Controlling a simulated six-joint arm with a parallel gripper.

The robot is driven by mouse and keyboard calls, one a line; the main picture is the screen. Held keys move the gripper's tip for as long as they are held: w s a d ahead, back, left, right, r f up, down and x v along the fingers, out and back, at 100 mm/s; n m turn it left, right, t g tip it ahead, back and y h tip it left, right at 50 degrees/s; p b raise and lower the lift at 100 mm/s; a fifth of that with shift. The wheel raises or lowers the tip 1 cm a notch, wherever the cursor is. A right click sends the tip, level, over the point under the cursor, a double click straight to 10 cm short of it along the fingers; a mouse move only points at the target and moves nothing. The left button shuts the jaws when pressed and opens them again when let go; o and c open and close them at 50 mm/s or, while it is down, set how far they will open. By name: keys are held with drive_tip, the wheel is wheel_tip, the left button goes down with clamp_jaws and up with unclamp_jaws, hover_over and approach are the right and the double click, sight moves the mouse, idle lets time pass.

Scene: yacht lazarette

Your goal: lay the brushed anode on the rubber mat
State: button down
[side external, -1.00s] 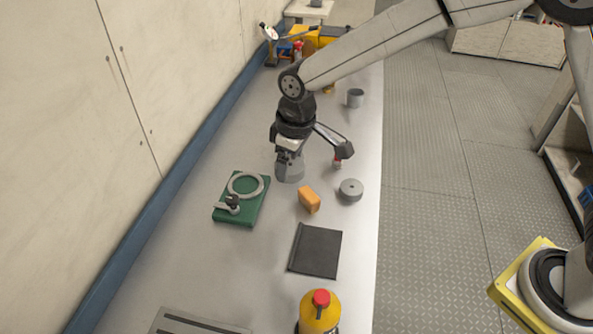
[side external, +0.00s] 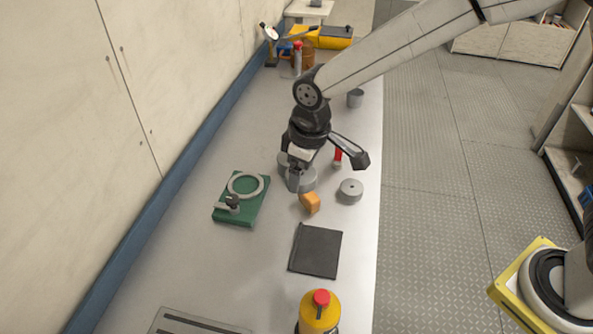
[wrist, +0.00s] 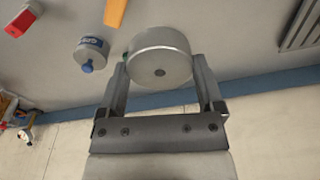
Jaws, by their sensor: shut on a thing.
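The brushed anode (wrist: 160,55) is a thick grey metal disc with a small hole at its centre. In the wrist view it sits between the two fingers of my gripper (wrist: 162,88), which is shut on it. In the side view my gripper (side external: 297,180) points down and partly hides the anode (side external: 308,180). How high the anode is above the bench is hard to tell. The black square rubber mat (side external: 316,250) lies flat and bare on the bench, nearer the camera than my gripper. A second grey disc (side external: 351,190) rests to the right.
An orange block (side external: 311,203) stands between my gripper and the mat. A green board (side external: 240,200) with a ring and a fitting lies left. A blue-labelled container (wrist: 91,53) shows near the anode.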

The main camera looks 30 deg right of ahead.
drive_tip(key=s+d, duration=0.3)
drive_tip(key=s, duration=0.6)
drive_tip(key=s+d+f, duration=0.1)
drive_tip(key=s+d, duration=0.1)
drive_tip(key=s, duration=0.8)
drive_tip(key=shift+s+d+f, duration=0.2)
drive_tip(key=shift+s+d, duration=0.1)
drive_tip(key=shift+d, duration=0.1)
approach(317, 249)
drive_tip(key=shift+s+d+f, duration=0.1)
drive_tip(key=shift+s+f, duration=0.35)
drive_tip(key=shift+f, duration=0.2)
drive_tip(key=shift+w+a+f, duration=0.25)
drive_tip(key=shift+w+f, duration=0.3)
drive_tip(key=shift+f, duration=0.1)
drive_tip(key=shift+w+a+f, duration=0.1)
drive_tip(key=shift+w+f, duration=0.1)
drive_tip(key=shift+f, duration=1.65)
